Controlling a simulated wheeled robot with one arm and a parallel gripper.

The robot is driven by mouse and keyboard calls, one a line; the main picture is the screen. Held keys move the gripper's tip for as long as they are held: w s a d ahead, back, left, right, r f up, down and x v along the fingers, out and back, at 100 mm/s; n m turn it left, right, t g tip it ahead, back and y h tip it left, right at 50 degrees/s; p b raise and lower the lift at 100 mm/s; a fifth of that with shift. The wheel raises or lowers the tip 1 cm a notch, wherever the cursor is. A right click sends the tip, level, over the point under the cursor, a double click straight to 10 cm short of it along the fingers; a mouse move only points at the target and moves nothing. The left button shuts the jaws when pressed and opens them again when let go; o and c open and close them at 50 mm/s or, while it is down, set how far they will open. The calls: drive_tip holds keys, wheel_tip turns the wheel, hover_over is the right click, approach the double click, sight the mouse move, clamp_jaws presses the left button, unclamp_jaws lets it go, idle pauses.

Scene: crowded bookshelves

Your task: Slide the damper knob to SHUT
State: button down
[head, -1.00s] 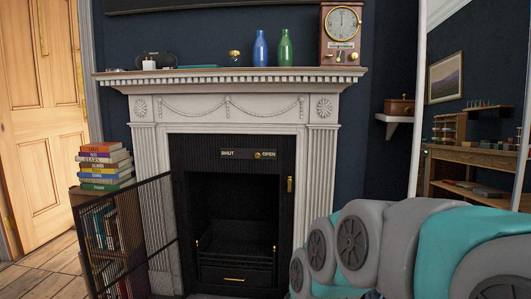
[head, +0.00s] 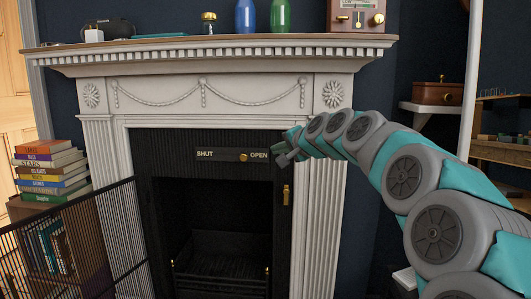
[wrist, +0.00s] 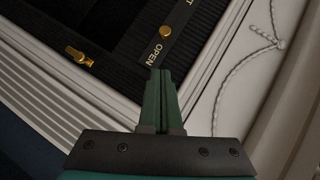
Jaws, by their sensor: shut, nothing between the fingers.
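The damper knob (head: 243,157) is a small brass ball on a dark plate (head: 225,155) across the top of the fireplace opening. It sits close to the word OPEN, with SHUT further left. In the wrist view the knob (wrist: 165,31) is just beyond the word OPEN. My gripper (head: 279,161) is at the right end of the plate, right of the knob and apart from it. In the wrist view my gripper (wrist: 161,73) has its green fingers together and empty, with the tips near the word OPEN.
A brass handle (head: 286,192) is at the right of the firebox. A mesh screen (head: 70,240) stands at the left, by stacked books (head: 50,172). Space before the plate is open.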

sight(244, 156)
drive_tip(key=shift+w+d+r+t, duration=0.2)
drive_tip(key=shift+w+r+t, duration=0.1)
drive_tip(key=shift+w, duration=0.25)
drive_tip(key=shift+w, duration=0.1)
drive_tip(key=x, duration=1)
drive_tip(key=shift+f+p, duration=0.1)
drive_tip(key=shift+p, duration=0.2)
drive_tip(key=shift+a+f, duration=0.3)
drive_tip(key=shift+a, duration=0.3)
drive_tip(key=shift+a+f, duration=0.25)
drive_tip(key=shift+a, duration=0.35)
drive_tip(key=shift+w+a+f, duration=0.2)
drive_tip(key=shift+a+f, duration=0.15)
drive_tip(key=shift+a, duration=0.2)
